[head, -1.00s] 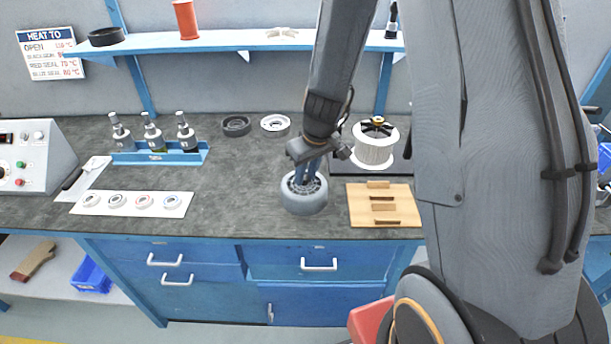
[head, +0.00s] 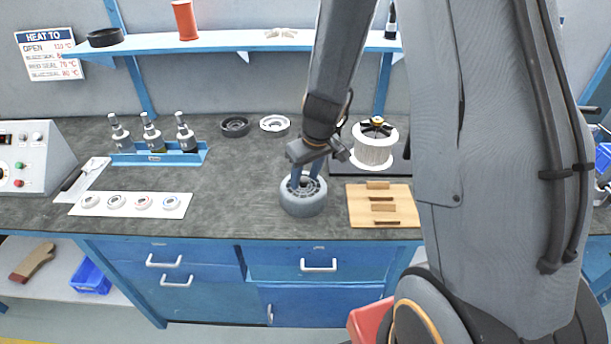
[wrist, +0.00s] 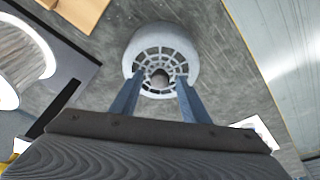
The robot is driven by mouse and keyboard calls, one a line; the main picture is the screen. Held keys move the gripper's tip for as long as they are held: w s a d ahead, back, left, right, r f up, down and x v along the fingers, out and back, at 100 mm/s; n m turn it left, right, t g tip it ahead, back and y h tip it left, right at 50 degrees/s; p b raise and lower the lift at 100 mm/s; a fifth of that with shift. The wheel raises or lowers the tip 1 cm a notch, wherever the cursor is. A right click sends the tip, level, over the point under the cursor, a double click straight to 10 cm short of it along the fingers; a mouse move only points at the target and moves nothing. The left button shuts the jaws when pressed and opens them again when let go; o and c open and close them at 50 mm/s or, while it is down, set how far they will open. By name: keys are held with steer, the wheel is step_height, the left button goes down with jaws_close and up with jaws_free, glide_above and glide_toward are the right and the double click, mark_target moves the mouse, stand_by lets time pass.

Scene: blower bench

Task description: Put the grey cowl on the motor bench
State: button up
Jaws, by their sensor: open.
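The grey cowl (head: 303,203), a short round drum with a spoked grille on top, stands upright on the dark grey bench top (head: 240,195), left of the wooden block. In the wrist view the cowl (wrist: 178,42) shows its grille and a round hub in the middle. My gripper (head: 307,179) is open over the cowl. In the wrist view its two blue fingers (wrist: 160,79) are spread at the near side of the grille, with the hub between them. I cannot tell whether the fingertips touch the cowl.
A wooden slotted block (head: 383,219) lies just right of the cowl. Behind it a white drum with a black-spoked top (head: 373,151) stands on a dark plate. Bench between is clear.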

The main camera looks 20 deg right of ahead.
steer(key=a+v, duration=0.1)
steer(key=v, duration=1)
steer(key=s+m+g+h, duration=0.1)
steer(key=s+m, duration=0.2)
steer(key=s, duration=1.1)
steer(key=shift+r+m, duration=0.2)
steer(key=shift+m, duration=0.1)
steer(key=shift+s, duration=0.1)
steer(key=shift+f+g+b, duration=0.3)
steer(key=shift+f+b, duration=0.65)
steer(key=shift+f, duration=0.05)
